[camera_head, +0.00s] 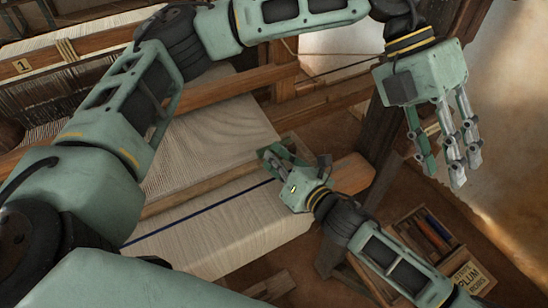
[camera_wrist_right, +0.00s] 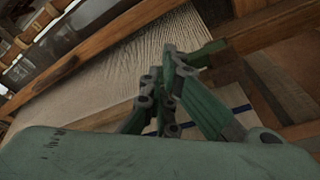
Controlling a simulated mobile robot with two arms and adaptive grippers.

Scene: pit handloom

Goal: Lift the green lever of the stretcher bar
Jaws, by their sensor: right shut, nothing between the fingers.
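The stretcher bar (camera_head: 205,187) is a wooden bar lying across the pale cloth (camera_head: 215,135). Its right end is at my right gripper (camera_head: 270,153), which is shut and empty over the cloth's right edge. The bar also shows in the right wrist view (camera_wrist_right: 104,118). There, my right fingers (camera_wrist_right: 168,62) reach up over the bar. A short green piece by their tips may be the lever; I cannot clearly tell it from the green fingers. My left gripper (camera_head: 442,172) is open and empty, high at the upper right, well away from the bar.
A thick wooden beam (camera_head: 352,172) lies just right of my right gripper. A dark upright post (camera_head: 382,130) stands further right. A wooden box (camera_head: 432,235) with coloured sticks and a lettered label (camera_head: 468,278) is at the lower right. Loom threads are at the upper left.

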